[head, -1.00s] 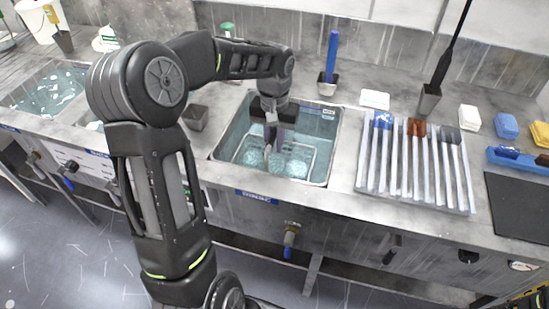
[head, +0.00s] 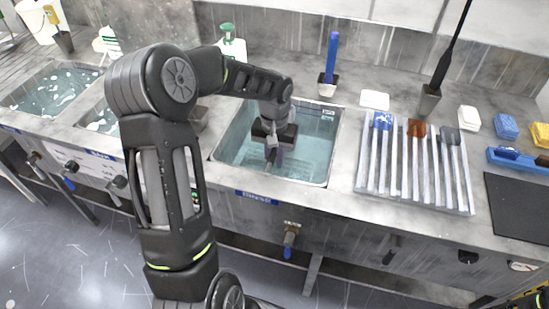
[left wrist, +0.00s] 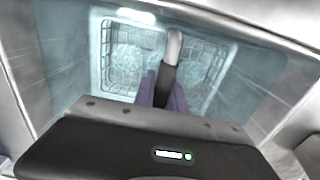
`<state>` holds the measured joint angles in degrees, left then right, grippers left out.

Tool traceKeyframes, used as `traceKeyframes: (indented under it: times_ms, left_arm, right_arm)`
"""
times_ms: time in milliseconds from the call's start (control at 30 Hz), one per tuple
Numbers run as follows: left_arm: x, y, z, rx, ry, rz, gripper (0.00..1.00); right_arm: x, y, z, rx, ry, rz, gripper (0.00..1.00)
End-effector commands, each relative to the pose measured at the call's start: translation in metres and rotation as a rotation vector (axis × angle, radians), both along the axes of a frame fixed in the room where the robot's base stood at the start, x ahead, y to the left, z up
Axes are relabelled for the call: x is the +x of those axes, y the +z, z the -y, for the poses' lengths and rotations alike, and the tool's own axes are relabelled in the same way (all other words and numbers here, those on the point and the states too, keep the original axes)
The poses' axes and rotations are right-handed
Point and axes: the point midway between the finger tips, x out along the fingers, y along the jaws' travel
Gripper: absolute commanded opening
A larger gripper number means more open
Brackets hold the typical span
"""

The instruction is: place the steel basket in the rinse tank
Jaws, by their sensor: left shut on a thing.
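The rinse tank (head: 316,124) is a steel sink of clear, bluish water set in the bench in the head view. My left gripper (head: 272,158) points down inside its opening. In the left wrist view my left gripper (left wrist: 163,98) is shut on the upright handle (left wrist: 174,46) of the steel basket (left wrist: 121,70). The wire basket lies below the fingers, within the tank walls, and looks under water. Whether it touches the tank floor cannot be told. In the head view the basket is hard to make out. My right gripper is not in view.
A rack of long strips (head: 415,165) stands right of the tank, beside a dark mat (head: 520,205). A blue-handled tool in a holder (head: 328,85) and a white block (head: 375,99) are behind. Another tank (head: 55,90) with suds is at the left.

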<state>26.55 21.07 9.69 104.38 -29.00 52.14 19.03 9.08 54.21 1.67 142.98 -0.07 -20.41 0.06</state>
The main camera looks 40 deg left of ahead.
Motion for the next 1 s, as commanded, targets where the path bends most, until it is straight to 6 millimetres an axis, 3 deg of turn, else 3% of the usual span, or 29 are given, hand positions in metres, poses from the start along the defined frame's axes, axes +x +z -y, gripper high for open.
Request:
traceKeyframes:
  times_ms: [333,367,600,1000]
  left_arm:
    - [0.0008,-0.0027,-0.0001,0.001,0.000,0.002,0.00]
    - [-0.0001,-0.0025,0.0000,0.000,0.000,0.000,0.18]
    - [-0.0002,-0.0023,0.0000,0.000,0.000,-0.001,0.38]
    - [0.0002,0.0051,-0.0004,0.001,0.001,0.001,0.38]
  right_arm:
    - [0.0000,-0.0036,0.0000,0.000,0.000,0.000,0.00]
    - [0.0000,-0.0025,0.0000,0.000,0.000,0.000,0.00]
    - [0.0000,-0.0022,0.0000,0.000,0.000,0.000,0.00]
    - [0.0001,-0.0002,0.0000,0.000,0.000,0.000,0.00]
